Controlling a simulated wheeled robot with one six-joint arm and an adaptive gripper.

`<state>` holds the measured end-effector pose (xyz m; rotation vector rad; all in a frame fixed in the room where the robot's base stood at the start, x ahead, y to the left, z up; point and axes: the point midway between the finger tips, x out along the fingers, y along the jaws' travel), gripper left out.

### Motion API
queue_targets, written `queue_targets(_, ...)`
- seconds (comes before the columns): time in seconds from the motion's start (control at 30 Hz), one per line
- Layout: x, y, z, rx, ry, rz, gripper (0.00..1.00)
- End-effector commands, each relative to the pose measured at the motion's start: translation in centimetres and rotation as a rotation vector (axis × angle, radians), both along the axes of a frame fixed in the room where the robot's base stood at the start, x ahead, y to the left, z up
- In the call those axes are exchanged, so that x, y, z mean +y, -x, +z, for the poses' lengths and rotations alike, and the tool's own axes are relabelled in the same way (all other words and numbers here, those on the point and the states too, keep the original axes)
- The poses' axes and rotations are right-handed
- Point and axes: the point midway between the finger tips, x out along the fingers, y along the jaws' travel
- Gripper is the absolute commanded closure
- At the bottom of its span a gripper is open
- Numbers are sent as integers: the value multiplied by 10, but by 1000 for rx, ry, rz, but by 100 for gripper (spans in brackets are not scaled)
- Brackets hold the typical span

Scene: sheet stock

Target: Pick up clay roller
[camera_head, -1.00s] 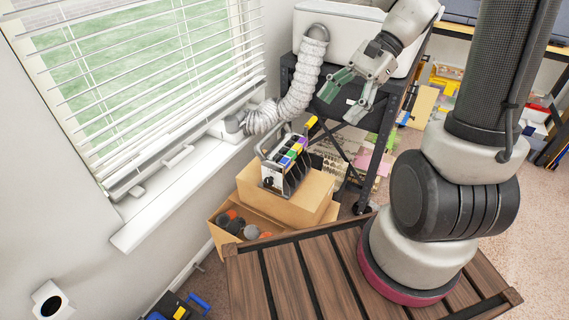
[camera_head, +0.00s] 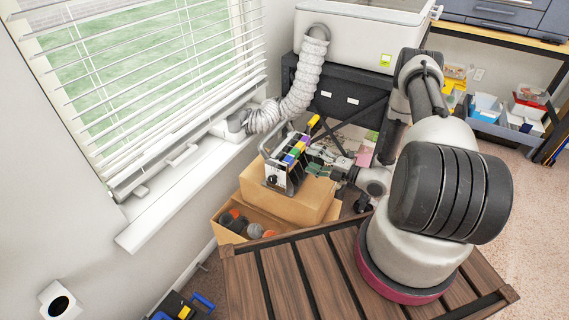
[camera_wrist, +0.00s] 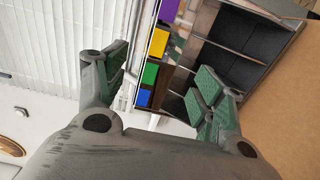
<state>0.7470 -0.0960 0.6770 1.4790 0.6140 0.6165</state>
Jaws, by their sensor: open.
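I cannot pick out a clay roller with certainty. A small rack (camera_head: 286,168) with purple, yellow, green and blue labels stands on a cardboard box in the head view. A yellow-tipped piece (camera_head: 313,122) sticks up at its back; what it belongs to is unclear. My gripper (camera_head: 322,160) is at the rack's right side, its green-padded fingers close to it. In the wrist view my gripper (camera_wrist: 162,82) is open, with the rack's coloured labels (camera_wrist: 150,73) seen between the fingers and its shelves behind the right finger. I see nothing held; contact with the rack is unclear.
The cardboard box (camera_head: 300,205) sits over an open box (camera_head: 228,235) with dark and orange round items. A wooden slatted top (camera_head: 290,280) lies in front, below my arm. The window sill (camera_head: 170,205) and a ribbed white hose (camera_head: 308,75) are left and behind.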

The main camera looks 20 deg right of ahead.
Motion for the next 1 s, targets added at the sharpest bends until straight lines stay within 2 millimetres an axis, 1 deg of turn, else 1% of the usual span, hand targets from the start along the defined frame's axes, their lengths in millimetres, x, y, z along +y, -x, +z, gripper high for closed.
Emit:
queue_targets(0.27,25,-24,-1,4,-4,-1,31)
queue_targets(0.4,40,-41,-1,1,-3,0,31)
queue_targets(0.5,49,-50,-1,3,-3,-1,31)
queue_targets(0.6,52,-53,-1,3,-3,-2,31)
queue_targets(0.77,52,-54,-1,3,-3,-3,31)
queue_targets(0.8,52,-54,-1,3,-3,-3,33)
queue_targets(0.97,52,-53,-1,3,-3,-2,62)
queue_targets(1.0,52,-53,-1,2,-2,-2,70)
